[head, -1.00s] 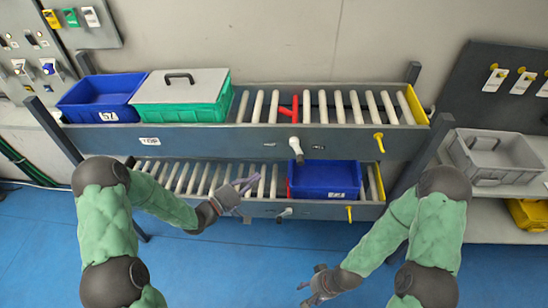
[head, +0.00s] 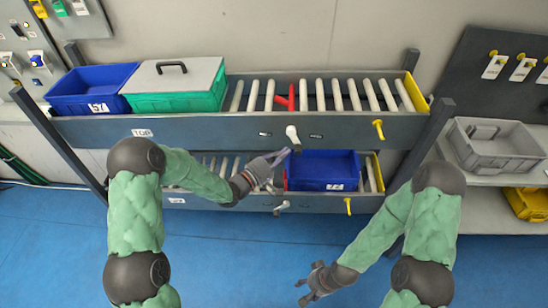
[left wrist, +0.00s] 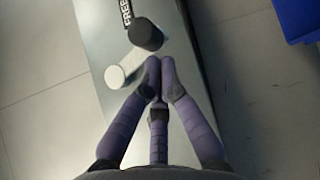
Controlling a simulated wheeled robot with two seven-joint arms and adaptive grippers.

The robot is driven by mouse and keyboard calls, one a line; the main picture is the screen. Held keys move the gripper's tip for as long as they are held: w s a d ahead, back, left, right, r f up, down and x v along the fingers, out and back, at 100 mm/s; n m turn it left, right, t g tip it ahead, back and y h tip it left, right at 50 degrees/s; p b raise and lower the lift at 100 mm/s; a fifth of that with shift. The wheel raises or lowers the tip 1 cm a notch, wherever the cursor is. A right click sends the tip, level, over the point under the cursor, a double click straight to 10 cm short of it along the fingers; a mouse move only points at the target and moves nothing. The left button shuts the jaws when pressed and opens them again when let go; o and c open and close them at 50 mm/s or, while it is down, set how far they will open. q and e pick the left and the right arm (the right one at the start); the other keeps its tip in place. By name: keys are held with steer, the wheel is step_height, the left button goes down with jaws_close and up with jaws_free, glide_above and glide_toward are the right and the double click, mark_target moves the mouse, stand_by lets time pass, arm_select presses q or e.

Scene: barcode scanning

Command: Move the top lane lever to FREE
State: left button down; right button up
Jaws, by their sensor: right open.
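The top lane lever (head: 292,134) is a white handle on the front face of the upper lane, between two small labels, and hangs down with a slight tilt to the right. In the left wrist view the lever (left wrist: 124,68) shows white with a dark round part, and a FREE label (left wrist: 125,12) lies beyond it. My left gripper (head: 284,156) is just below and left of the lever; in the left wrist view its fingertips (left wrist: 160,76) are together beside it, with no object between them. Contact cannot be told. My right gripper (head: 312,284) is open and empty, low over the floor.
The upper lane carries a blue bin (head: 92,90), a lidded green bin (head: 175,88) and a red stop (head: 290,98). The lower lane holds a blue bin (head: 323,170) and its own lever (head: 281,206). A grey crate (head: 495,148) stands on the right shelf.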

arm_select(q)
steer(key=shift+d, duration=0.2)
steer(key=shift+d+f+n+t, duration=0.1)
steer(key=shift+d+n+t, duration=0.35)
steer(key=shift+d, duration=0.6)
arm_select(e)
steer(key=shift+f, duration=0.2)
